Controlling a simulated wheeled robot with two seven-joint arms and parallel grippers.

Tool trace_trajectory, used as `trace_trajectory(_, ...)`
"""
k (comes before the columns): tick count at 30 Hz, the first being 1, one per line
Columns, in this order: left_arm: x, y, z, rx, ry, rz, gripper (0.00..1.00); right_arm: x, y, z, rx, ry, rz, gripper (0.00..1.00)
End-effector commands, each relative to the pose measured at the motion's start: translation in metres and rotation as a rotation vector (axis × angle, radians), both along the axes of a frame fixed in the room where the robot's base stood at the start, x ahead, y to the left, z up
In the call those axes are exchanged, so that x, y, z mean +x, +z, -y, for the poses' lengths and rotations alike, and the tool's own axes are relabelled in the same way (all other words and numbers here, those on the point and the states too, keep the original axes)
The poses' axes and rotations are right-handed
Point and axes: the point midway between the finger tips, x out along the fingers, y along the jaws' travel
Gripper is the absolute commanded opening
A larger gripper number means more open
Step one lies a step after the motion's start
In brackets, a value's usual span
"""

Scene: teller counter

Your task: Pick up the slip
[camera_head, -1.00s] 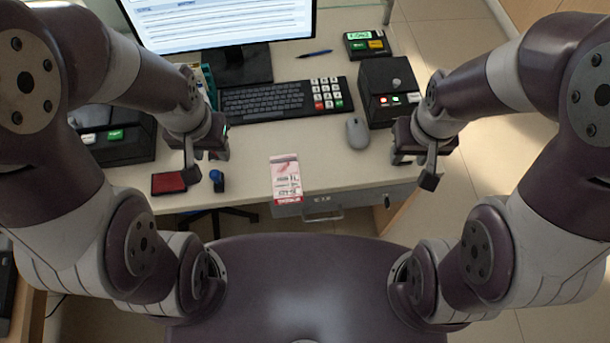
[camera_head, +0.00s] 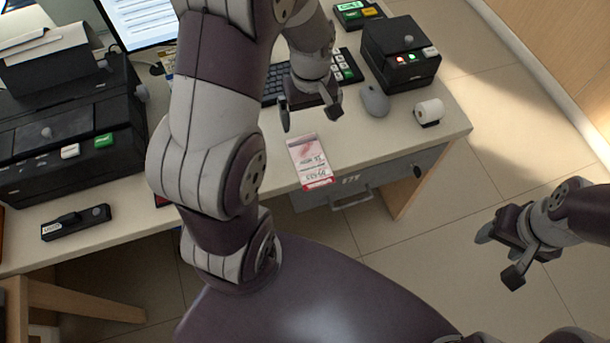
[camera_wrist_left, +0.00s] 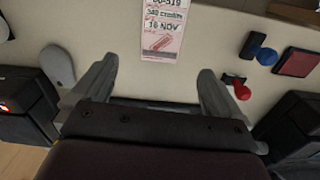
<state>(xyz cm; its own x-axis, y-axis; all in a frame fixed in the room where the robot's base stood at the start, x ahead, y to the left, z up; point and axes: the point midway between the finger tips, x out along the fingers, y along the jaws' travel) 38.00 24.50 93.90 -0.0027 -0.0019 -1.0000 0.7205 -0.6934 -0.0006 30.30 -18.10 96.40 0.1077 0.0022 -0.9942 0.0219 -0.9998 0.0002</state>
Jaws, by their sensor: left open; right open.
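The slip (camera_head: 309,160) is a pale pink and white paper with a red band, lying at the front edge of the counter with its red end at the edge. It also shows at the top of the left wrist view (camera_wrist_left: 163,28), partly cut off. My left gripper (camera_head: 311,112) is open and empty above the counter, just behind the slip. In the left wrist view its fingers (camera_wrist_left: 155,85) are spread, with the slip ahead of them. My right gripper (camera_head: 498,258) is open and empty, out over the floor to the right of the counter.
Black machines (camera_head: 70,140) fill the left. A stamp (camera_wrist_left: 262,54) and red pad (camera_wrist_left: 298,62) lie near the slip. A drawer (camera_head: 355,188) is below the counter edge.

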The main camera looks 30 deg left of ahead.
Motion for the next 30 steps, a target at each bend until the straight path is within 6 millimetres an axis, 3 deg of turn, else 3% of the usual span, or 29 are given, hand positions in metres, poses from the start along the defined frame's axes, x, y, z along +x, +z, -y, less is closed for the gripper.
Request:
trace_trajectory(1, 0.003, -0.019, -0.004, -0.001, 0.038, -0.006, 1.00, 0.000, -0.012, 0.000, 0.000, 0.000, 0.001, 0.58)
trace_trajectory(6, 0.002, -0.053, -0.005, -0.001, 0.062, -0.013, 1.00, 0.000, -0.009, 0.000, 0.000, 0.000, 0.003, 0.58)
trace_trajectory(14, 0.001, -0.089, -0.005, -0.001, 0.060, -0.010, 1.00, 0.000, -0.010, 0.000, 0.000, 0.000, 0.002, 0.58)
trace_trajectory(19, -0.002, -0.121, -0.005, -0.001, 0.059, -0.009, 1.00, 0.000, -0.010, 0.000, 0.000, 0.000, 0.002, 0.58)
trace_trajectory(22, -0.002, -0.131, -0.005, -0.001, 0.059, -0.008, 1.00, 0.000, -0.011, 0.000, 0.000, 0.000, 0.002, 0.58)
trace_trajectory(28, -0.002, -0.132, -0.005, -0.001, 0.058, -0.005, 1.00, 0.000, -0.011, 0.000, 0.000, 0.000, 0.002, 0.58)
trace_trajectory(29, -0.002, -0.132, -0.005, 0.000, 0.058, -0.006, 0.97, 0.000, -0.011, 0.000, 0.000, 0.000, 0.002, 0.58)
trace_trajectory(30, -0.002, -0.132, -0.005, 0.000, 0.058, -0.006, 0.84, 0.000, -0.011, 0.000, 0.000, 0.000, 0.002, 0.58)
